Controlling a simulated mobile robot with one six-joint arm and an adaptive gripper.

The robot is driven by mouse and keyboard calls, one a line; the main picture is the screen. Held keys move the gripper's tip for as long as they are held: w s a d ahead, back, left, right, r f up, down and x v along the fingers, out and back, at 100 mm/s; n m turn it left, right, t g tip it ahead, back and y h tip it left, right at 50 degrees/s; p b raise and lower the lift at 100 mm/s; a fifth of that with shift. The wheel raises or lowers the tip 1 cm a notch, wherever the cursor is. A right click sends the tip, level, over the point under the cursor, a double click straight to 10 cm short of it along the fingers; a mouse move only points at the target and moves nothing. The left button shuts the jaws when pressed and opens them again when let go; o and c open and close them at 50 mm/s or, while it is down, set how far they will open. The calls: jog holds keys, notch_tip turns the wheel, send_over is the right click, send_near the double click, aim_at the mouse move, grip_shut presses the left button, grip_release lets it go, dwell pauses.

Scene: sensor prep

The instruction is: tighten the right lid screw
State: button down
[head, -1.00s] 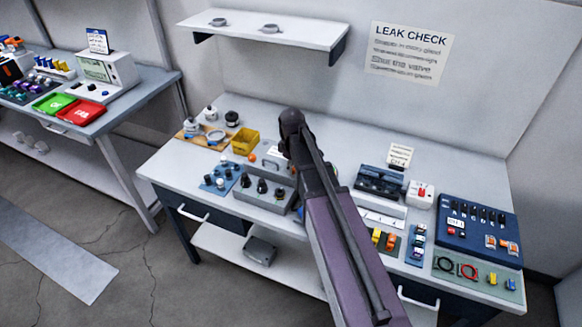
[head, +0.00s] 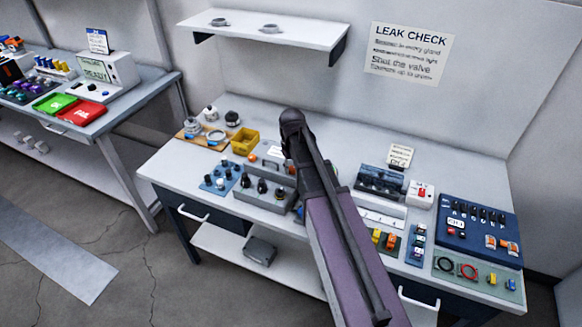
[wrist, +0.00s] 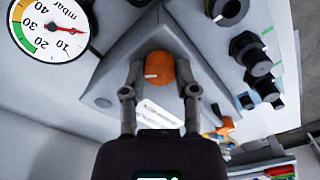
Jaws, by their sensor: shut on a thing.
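An orange lid screw (wrist: 158,64) with a white line on its head sits on a corner of a light grey housing (wrist: 95,72) in the wrist view. My gripper (wrist: 162,78) has one finger on each side of it and is shut on it. I cannot tell from the frames whether it is the right one. In the head view my arm hides the gripper and this screw. Another orange piece (wrist: 226,128) shows lower right in the wrist view.
A round mbar gauge (wrist: 49,28) is close by at the upper left of the wrist view. Black fittings (wrist: 250,52) stand at the right. In the head view, a grey block with black knobs (head: 264,200), a yellow bin (head: 244,142) and a black device (head: 380,182) crowd the bench.

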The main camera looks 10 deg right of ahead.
jog(key=m, duration=1.4)
jog(key=shift+m, duration=0.3)
jog(key=m, duration=0.3)
jog(key=shift+m, duration=0.3)
jog(key=m, duration=0.3)
jog(key=shift+m, duration=0.3)
jog(key=m, duration=0.6)
jog(key=shift+m, duration=0.3)
jog(key=shift+w, duration=0.1)
